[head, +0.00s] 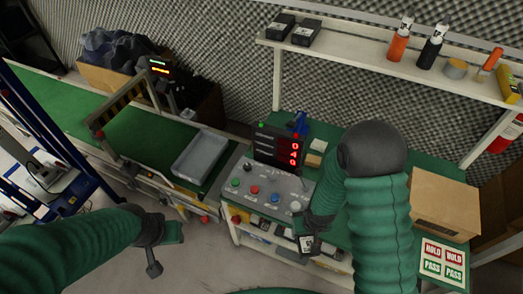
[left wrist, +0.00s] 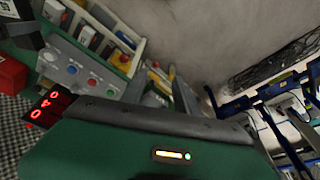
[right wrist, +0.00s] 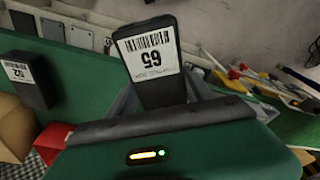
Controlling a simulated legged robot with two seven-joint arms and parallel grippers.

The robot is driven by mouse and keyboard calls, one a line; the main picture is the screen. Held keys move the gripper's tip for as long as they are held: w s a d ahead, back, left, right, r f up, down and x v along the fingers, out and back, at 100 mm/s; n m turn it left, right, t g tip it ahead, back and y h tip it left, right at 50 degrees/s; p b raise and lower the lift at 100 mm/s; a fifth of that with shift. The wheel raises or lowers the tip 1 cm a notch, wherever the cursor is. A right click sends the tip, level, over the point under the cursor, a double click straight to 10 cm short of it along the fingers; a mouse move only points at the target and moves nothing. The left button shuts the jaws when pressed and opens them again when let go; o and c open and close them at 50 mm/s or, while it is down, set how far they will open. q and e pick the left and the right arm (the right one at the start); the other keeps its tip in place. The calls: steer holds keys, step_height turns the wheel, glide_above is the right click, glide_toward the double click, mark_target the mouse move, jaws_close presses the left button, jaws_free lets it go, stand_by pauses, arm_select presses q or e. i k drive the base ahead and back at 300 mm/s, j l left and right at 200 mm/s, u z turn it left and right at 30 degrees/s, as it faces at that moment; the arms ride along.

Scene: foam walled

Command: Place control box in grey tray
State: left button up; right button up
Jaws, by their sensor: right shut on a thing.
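The grey tray (head: 178,168) lies on the green conveyor, left of the button panel, and looks empty. My left gripper (head: 162,250) hangs at lower left, apart from the tray; its finger opening is unclear.
A button panel (head: 262,196) with a red display (head: 278,148) stands between tray and right arm. Another black labelled box (right wrist: 30,80) lies on the green bench. A cardboard box (head: 445,205) is at right.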

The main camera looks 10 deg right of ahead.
mark_target(200, 162)
steer(key=i+j, duration=0.35)
steer(key=j, duration=0.15)
steer(key=i+j, duration=0.3)
steer(key=j, duration=0.2)
steer(key=i+j, duration=0.65)
steer(key=j, duration=0.3)
steer(key=i+j, duration=0.35)
steer(key=j, duration=0.15)
